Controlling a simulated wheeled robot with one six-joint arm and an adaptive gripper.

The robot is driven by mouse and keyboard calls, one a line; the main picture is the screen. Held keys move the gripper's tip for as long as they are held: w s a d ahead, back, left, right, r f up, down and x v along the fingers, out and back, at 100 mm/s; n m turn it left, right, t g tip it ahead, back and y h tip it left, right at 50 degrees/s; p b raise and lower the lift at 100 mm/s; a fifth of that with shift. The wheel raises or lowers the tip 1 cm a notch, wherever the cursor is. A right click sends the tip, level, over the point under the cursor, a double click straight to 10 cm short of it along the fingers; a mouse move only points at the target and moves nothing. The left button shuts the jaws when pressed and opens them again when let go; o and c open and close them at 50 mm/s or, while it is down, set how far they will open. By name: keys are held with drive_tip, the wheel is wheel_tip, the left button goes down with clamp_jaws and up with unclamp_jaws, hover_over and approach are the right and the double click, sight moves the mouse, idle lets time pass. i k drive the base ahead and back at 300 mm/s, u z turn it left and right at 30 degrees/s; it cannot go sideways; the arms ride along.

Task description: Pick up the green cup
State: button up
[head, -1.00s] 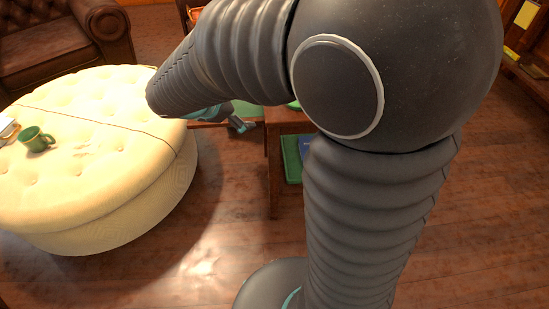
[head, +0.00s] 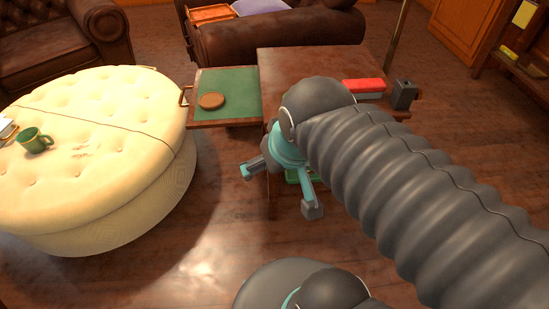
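The green cup (head: 34,139) stands upright on the round cream tufted ottoman (head: 110,190), near its left edge in the head view. Its handle points right. My gripper (head: 278,190) is well to the right of the ottoman, in front of the wooden table. Its two fingers are spread apart with nothing between them. The cup is apart from the gripper and fully visible.
A wooden table (head: 290,62) stands behind my gripper, with a green-topped pull-out leaf (head: 238,84) bearing a round brown coaster (head: 211,100). A red-and-white box (head: 364,88) lies on the table. Leather seats (head: 285,35) stand behind. Floor in front is clear.

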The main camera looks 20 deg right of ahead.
sight(32, 139)
drive_tip(key=u, duration=1.2)
drive_tip(key=i, duration=1.35)
drive_tip(key=z, duration=1.05)
